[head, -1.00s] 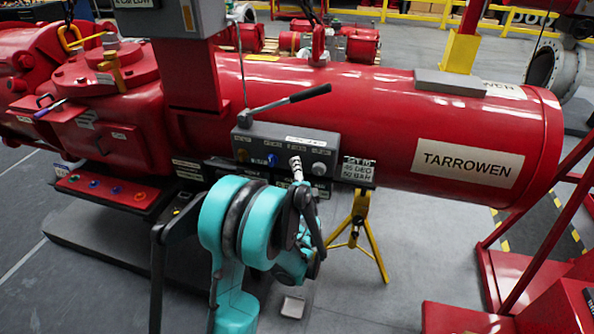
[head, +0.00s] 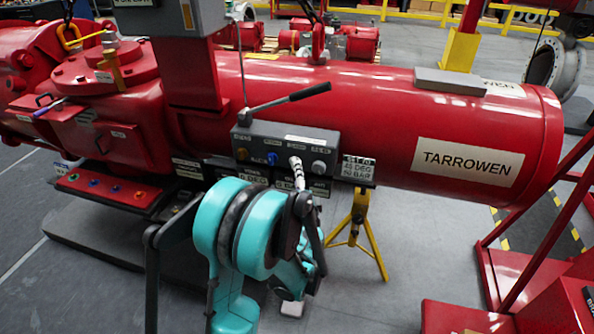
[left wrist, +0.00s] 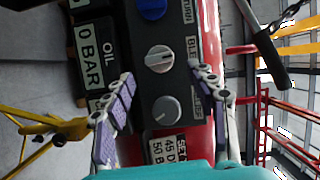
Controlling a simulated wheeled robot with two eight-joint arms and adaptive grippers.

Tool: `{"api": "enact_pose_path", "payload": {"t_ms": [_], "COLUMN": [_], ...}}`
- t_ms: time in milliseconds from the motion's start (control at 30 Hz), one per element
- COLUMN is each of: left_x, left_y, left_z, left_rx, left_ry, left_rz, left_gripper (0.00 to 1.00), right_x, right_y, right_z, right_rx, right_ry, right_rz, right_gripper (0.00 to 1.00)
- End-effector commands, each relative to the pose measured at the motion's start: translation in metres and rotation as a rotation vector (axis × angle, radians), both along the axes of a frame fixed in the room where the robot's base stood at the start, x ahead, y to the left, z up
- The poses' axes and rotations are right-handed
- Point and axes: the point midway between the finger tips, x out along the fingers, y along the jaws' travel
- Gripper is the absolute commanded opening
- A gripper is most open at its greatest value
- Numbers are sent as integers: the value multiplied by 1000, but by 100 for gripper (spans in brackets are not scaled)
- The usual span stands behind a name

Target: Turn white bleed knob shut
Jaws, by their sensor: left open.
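The white bleed knob (left wrist: 159,58) is round with a raised bar grip, on the dark grey valve block (left wrist: 137,95). In the left wrist view its bar lies nearly level across the picture, and part of a "BLE" label is beside it. My left gripper (left wrist: 161,72) is open, with one finger on either side of the block and the fingertips near the white knob. I cannot tell whether they touch anything. My right gripper is not in view.
A grey knob (left wrist: 166,109) and a blue knob (left wrist: 152,8) flank the white one. A long black-gripped lever (head: 290,98) rises above the block. The large red cylinder (head: 390,120) is behind, and a yellow stand (head: 358,235) is below right.

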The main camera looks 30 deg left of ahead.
Motion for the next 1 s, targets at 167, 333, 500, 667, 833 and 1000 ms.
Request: {"api": "enact_pose_path", "payload": {"t_ms": [167, 333, 500, 667, 833, 1000], "left_x": [-33, -55, -64, -65, -65, -64], "left_y": [-25, -40, -46, -46, -46, -46], "left_z": [1, 1, 2, 2, 2, 2], "left_rx": [0, 0, 0, 0, 0, -2], "left_ry": [0, 0, 0, 0, 0, 0], "left_rz": [-4, -1, 0, 1, 1, 1], "left_gripper": [57, 57, 57, 57, 57, 57], "right_x": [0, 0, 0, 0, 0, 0], "right_y": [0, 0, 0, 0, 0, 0], "right_z": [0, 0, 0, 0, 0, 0], "right_rx": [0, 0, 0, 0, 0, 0], "right_ry": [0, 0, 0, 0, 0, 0], "right_rz": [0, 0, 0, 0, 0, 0], "right_gripper": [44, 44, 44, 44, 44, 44]}}
